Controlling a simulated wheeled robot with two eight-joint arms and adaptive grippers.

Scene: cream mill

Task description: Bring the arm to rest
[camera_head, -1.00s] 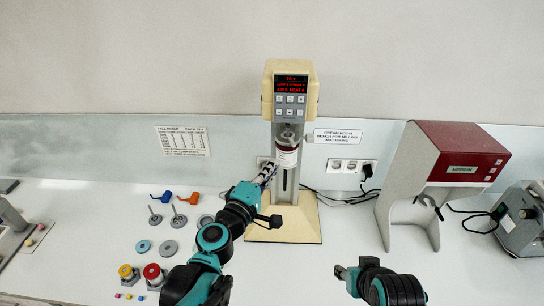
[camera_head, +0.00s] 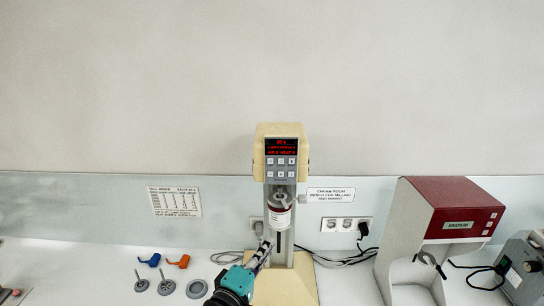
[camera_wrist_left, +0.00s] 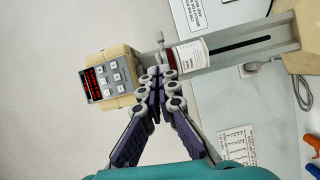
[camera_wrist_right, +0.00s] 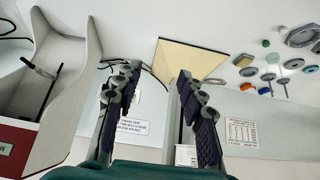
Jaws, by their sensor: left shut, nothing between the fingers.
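The cream-coloured mill (camera_head: 281,140) stands upright at the middle of the bench, its red display lit. A jar with a white label and dark red band (camera_head: 279,218) sits under its head; it also shows in the left wrist view (camera_wrist_left: 190,55). My left gripper (camera_head: 265,248) is just in front of the mill's column, below and left of the jar. In the left wrist view its fingers (camera_wrist_left: 157,88) are together with nothing between them, and the jar appears beyond them. My right gripper (camera_wrist_right: 156,78) shows only in its wrist view, fingers apart and empty.
A red and grey machine (camera_head: 437,215) stands to the right, with a grey box (camera_head: 526,265) at the far right edge. Black cables cross the bench between the mill and the red machine. Small discs, stemmed parts and blue and orange pieces (camera_head: 178,262) lie left of the mill.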

